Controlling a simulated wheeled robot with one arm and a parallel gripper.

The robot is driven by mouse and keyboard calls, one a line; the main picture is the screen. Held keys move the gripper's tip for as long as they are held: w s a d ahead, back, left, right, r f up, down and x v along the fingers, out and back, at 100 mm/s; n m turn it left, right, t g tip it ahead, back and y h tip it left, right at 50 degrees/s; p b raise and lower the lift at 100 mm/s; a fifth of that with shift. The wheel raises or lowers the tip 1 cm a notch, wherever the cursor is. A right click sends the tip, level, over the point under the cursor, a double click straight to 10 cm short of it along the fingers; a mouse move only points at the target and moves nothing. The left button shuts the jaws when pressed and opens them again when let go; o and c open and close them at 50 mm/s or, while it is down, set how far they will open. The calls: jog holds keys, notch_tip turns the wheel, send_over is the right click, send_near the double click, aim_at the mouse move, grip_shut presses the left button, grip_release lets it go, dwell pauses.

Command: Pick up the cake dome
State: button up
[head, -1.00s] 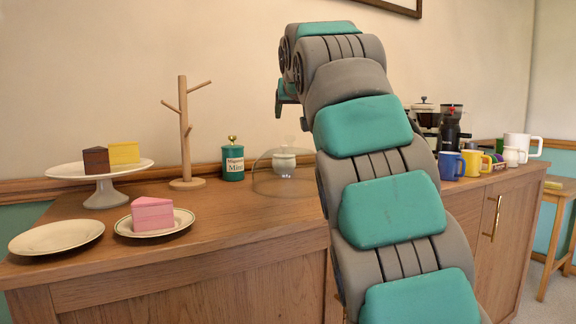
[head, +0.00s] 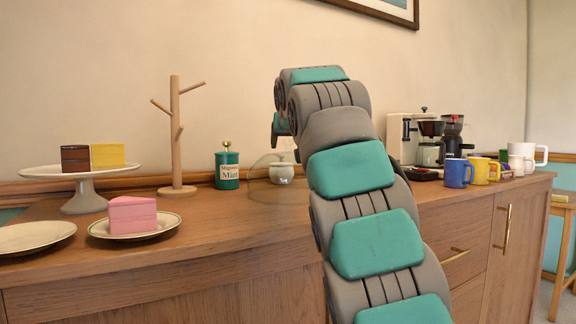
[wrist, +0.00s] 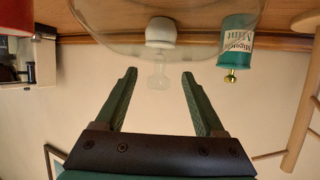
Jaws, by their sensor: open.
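The cake dome (head: 262,180) is clear glass and stands on the wooden counter, partly hidden behind my arm in the head view. In the wrist view, which is upside down, the dome (wrist: 105,38) fills the top middle and its clear knob (wrist: 158,78) points down the picture. My gripper (wrist: 160,74) is open, with one finger on each side of the knob and a gap on both sides. In the head view only a small part of my gripper (head: 280,126) shows, above the dome.
A white jar (head: 281,173) shows through or behind the dome. A green mint tin (head: 227,172) and a wooden mug tree (head: 176,140) stand to its left. A cake stand (head: 84,200) and plates are farther left. Mugs (head: 456,173) and a coffee maker (head: 400,135) stand right.

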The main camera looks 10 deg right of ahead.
jog(key=shift+w+d+f+p, duration=0.1)
jog(key=shift+w+p, duration=0.15)
jog(key=shift+w, duration=0.4)
jog(key=shift+w+d+f+p, duration=0.1)
jog(key=shift+w+p, duration=0.1)
jog(key=shift+w, duration=0.45)
jog(key=shift+p+x, duration=0.3)
jog(key=shift+x, duration=0.95)
jog(key=c, duration=1.1)
grip_shut()
jog(key=shift+f, duration=0.2)
